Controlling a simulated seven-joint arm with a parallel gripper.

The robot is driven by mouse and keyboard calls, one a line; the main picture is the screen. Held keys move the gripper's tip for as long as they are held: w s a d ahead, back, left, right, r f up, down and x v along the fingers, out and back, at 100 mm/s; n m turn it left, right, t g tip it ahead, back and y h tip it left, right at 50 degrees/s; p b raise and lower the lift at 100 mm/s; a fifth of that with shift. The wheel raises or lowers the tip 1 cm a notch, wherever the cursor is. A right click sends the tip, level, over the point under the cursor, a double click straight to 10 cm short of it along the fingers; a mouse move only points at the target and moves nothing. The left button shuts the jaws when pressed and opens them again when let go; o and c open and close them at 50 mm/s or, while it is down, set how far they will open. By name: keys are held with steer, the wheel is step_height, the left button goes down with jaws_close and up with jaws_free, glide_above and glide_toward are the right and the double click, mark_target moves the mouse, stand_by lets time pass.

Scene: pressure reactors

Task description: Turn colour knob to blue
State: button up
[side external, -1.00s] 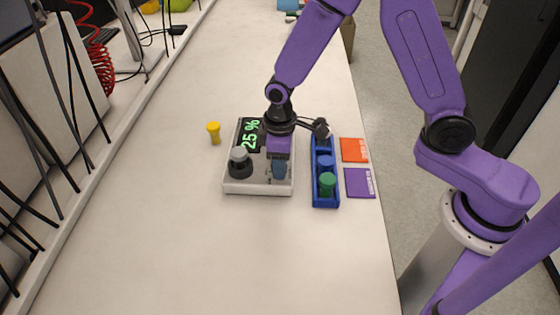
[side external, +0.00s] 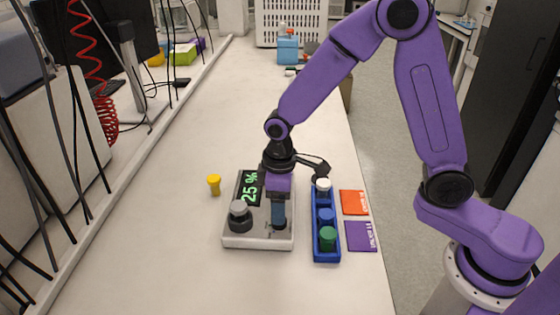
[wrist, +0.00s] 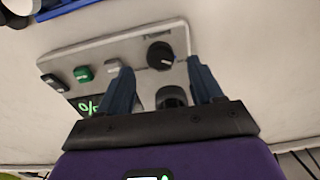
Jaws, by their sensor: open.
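A white control box (side external: 258,240) stands on the bench, with a green "25 %" display (side external: 250,188). A black knob (wrist: 160,55) with a white pointer mark sits on its panel in the wrist view. The pointer slants to the lower right; colour markings around it are too small to read. The knob shows only partly under my fingers in the side view (side external: 279,225). My gripper (wrist: 160,72) is open above the panel. The knob lies between the lines of its fingertips, and I see no contact. A grey-topped dark round part (side external: 240,213) stands beside the knob.
Green (wrist: 83,74), grey and black buttons line the panel. A blue rack (side external: 326,250) with white, blue and green caps stands right of the box, close to my gripper. Orange (side external: 354,202) and purple (side external: 361,236) cards lie beyond. A yellow piece (side external: 214,184) stands left.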

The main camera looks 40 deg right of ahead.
step_height(320, 180, up, 13)
stand_by(0.3)
steer(key=s+d+f+n, duration=0.1)
steer(key=s+d, duration=0.4)
steer(key=s, duration=0.6)
steer(key=s+d+f+n, duration=0.2)
steer(key=s+d, duration=0.4)
steer(key=s, duration=0.6)
steer(key=shift+s+n, duration=0.25)
steer(key=shift+n, duration=0.25)
